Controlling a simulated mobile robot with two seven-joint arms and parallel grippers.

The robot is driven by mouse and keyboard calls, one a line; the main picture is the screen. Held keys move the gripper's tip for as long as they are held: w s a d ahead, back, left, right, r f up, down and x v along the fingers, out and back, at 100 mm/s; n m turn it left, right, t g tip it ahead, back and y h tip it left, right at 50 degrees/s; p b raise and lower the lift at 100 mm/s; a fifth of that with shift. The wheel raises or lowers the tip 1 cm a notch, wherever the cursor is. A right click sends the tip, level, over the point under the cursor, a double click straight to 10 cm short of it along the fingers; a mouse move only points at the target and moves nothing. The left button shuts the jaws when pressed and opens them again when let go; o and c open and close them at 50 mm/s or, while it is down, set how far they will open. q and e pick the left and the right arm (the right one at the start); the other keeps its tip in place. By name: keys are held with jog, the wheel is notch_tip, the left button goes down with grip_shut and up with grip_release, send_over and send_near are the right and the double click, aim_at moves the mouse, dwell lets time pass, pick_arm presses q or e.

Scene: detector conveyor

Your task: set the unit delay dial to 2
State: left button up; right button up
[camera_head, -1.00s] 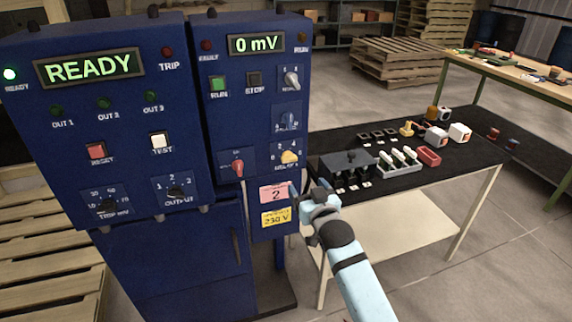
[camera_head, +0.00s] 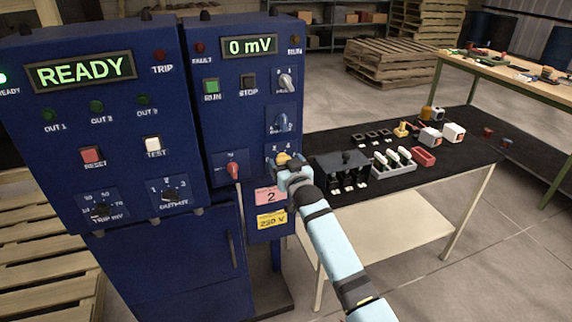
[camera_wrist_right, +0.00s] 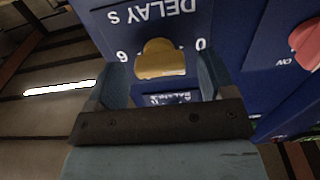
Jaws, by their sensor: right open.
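The yellow delay dial (camera_head: 283,157) is on the lower right of the blue right-hand panel (camera_head: 241,125). In the right wrist view the yellow knob (camera_wrist_right: 160,58) sits below an upside-down "DELAY S" label, with a 6 on its left and a 0 on its right. Its exact setting cannot be told. My right gripper (camera_head: 286,166) is at the dial and partly covers it in the head view. In the wrist view its open fingers (camera_wrist_right: 162,72) stand on either side of the knob, with gaps showing. My left gripper is not in view.
A red dial (camera_head: 233,170) is just left of the yellow one, and a blue knob (camera_head: 281,122) is above it. A pink card marked 2 (camera_head: 270,196) hangs below. A black table (camera_head: 400,190) with several parts stands to the right.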

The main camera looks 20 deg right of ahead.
jog(key=c, duration=0.9)
jog(key=shift+c, duration=0.2)
